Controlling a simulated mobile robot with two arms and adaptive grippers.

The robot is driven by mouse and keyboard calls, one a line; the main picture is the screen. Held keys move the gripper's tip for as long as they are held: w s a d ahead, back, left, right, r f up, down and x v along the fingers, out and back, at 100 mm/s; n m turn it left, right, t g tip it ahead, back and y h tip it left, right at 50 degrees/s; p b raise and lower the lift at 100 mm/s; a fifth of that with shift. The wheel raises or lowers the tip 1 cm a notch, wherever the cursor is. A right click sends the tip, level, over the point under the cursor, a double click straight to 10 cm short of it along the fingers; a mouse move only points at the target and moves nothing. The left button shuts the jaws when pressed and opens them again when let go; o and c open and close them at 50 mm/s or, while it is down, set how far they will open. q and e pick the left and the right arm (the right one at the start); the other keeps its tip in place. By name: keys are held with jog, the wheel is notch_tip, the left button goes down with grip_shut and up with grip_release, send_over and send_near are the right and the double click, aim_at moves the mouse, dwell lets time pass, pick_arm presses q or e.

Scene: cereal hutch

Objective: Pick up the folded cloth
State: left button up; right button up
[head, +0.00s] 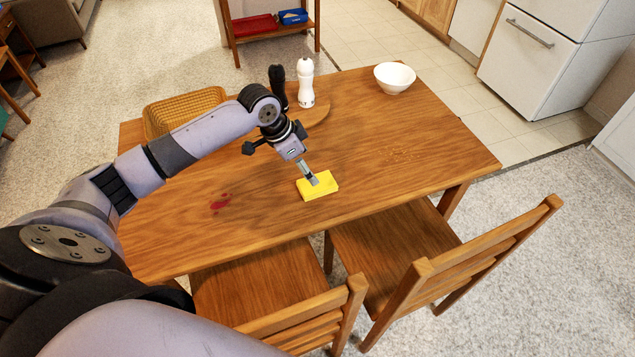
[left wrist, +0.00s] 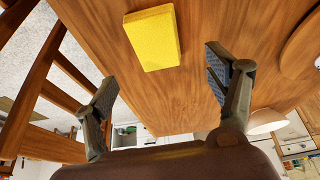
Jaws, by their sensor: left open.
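The folded cloth (head: 325,189) is a small yellow block lying flat on the wooden table (head: 420,150), near its front edge. My left gripper (head: 311,176) points down at it in the head view, its fingertips overlapping the cloth's far side in the picture. In the left wrist view the cloth (left wrist: 152,38) lies ahead of the fingertips, with wood showing around it. My left gripper (left wrist: 160,78) is open there, with nothing between its fingers. My right gripper is not in view.
A red stain (head: 220,202) lies left of the cloth. A woven basket (head: 183,108), a white mill (head: 306,84) on a round board (head: 318,112), a dark mill (head: 277,84) and a white bowl (head: 394,77) stand farther back. Chairs (head: 375,245) line the front edge.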

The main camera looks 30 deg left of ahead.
aim_at(327, 185)
pick_arm(q)
jog(key=x, duration=0.2)
jog(key=shift+w+d+f, duration=0.1)
jog(key=shift+f, duration=0.15)
jog(key=x, duration=0.3)
jog(key=p+x, duration=0.1)
jog(key=x, duration=0.1)
jog(key=shift+s+f, duration=0.2)
jog(key=shift+f, duration=0.25)
jog(key=shift+c, duration=0.3)
jog(key=c, duration=0.5)
jog(key=shift+s+d+f, duration=0.1)
jog(key=shift+s, duration=0.1)
jog(key=c, duration=0.6)
